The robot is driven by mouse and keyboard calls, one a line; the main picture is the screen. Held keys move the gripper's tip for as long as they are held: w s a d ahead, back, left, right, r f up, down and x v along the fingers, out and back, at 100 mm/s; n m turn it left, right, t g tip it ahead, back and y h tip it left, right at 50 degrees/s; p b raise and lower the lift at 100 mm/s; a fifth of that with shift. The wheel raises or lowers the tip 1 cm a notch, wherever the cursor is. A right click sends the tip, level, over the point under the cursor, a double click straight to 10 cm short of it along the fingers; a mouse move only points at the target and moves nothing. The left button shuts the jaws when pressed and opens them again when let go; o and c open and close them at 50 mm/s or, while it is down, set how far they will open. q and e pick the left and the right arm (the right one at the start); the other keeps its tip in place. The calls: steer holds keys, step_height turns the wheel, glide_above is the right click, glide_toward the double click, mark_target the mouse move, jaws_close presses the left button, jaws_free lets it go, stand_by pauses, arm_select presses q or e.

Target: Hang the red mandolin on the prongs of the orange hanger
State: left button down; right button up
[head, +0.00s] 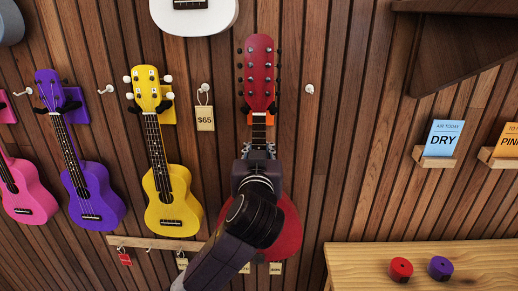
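The red mandolin (261,72) is upright against the wall in the middle of the head view, headstock up. The orange hanger (250,119) shows partly behind its neck. Dark prong tips seem to show on either side of the neck, just under the headstock. I cannot tell whether the headstock rests on them. My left gripper (258,152), with its arm coming up from the lower left, has its fingers on both sides of the neck and appears shut on it. My gripper and wrist hide much of the mandolin's body. My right gripper is not in view.
A yellow ukulele (172,198) and a purple ukulele (95,195) hang close on the left, with a pink one (27,194) beyond. A white instrument (196,17) hangs above. A wooden bench (450,262) and small sign shelves (434,160) stand right. The wall between is mostly clear.

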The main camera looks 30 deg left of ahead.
arm_select(q)
steer(key=shift+r+x, duration=0.15)
steer(key=shift+x, duration=0.95)
steer(key=shift+r+x, duration=0.15)
steer(key=shift+x, duration=1)
steer(key=shift+f+b, duration=0.7)
steer(key=shift+f, duration=0.25)
steer(key=c, duration=1.6)
jaws_free()
steer(key=shift+s, duration=0.1)
steer(key=shift+f, duration=0.2)
steer(key=shift+d, duration=0.1)
steer(key=shift+s+d, duration=0.1)
